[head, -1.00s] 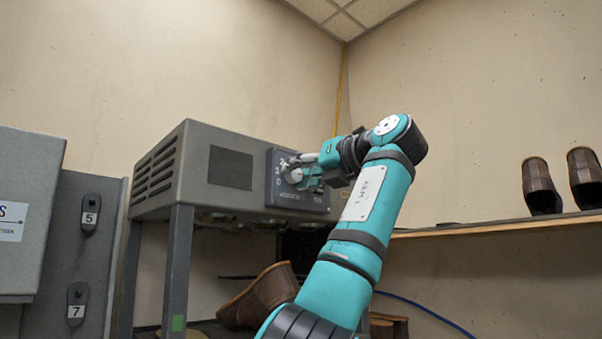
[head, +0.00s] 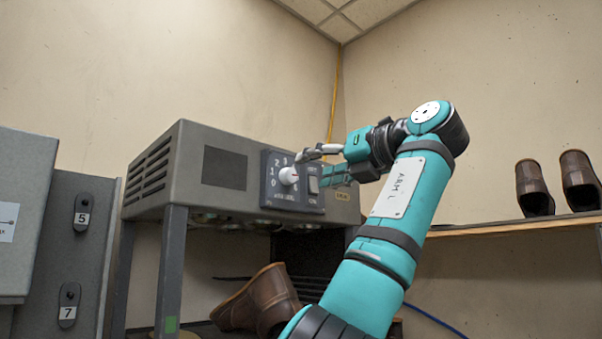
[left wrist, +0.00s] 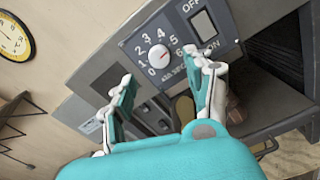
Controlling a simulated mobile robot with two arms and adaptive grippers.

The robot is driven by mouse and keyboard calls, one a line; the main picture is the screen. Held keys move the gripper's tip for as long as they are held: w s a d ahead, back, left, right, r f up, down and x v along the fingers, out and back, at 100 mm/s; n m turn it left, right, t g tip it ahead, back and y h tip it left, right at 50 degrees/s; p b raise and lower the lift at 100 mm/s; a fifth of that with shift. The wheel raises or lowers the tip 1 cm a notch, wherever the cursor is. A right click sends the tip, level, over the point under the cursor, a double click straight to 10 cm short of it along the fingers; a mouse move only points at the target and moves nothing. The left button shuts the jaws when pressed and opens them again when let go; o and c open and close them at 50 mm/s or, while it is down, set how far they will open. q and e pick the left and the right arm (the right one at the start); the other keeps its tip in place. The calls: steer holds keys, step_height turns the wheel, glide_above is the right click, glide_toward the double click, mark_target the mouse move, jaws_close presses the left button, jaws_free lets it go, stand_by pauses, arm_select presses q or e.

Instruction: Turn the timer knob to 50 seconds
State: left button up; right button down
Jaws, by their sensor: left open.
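The timer knob (head: 289,176) is a round white knob on a dark control panel (head: 272,200) on the front of the grey machine. The left wrist view shows the knob (left wrist: 158,56) inside a ring of numbers from 0 to 6. A small red mark shows on it, but I cannot tell surely which number it points to. My left gripper (head: 308,168) is open and empty, to the right of the knob and apart from it. In the left wrist view its fingers (left wrist: 158,72) are spread below the knob. My right gripper is not in view.
An ON/OFF rocker switch (head: 313,185) sits right of the knob, close to my left fingers. A brown shoe (head: 262,299) lies below the grey machine (head: 225,150). More shoes (head: 535,189) stand on a wooden shelf at right. A grey cabinet (head: 30,180) stands at left.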

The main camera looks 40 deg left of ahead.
arm_select(q)
steer(key=d, duration=0.5)
steer(key=shift+s+d, duration=0.2)
steer(key=shift+s, duration=0.1)
steer(key=shift+f, duration=0.1)
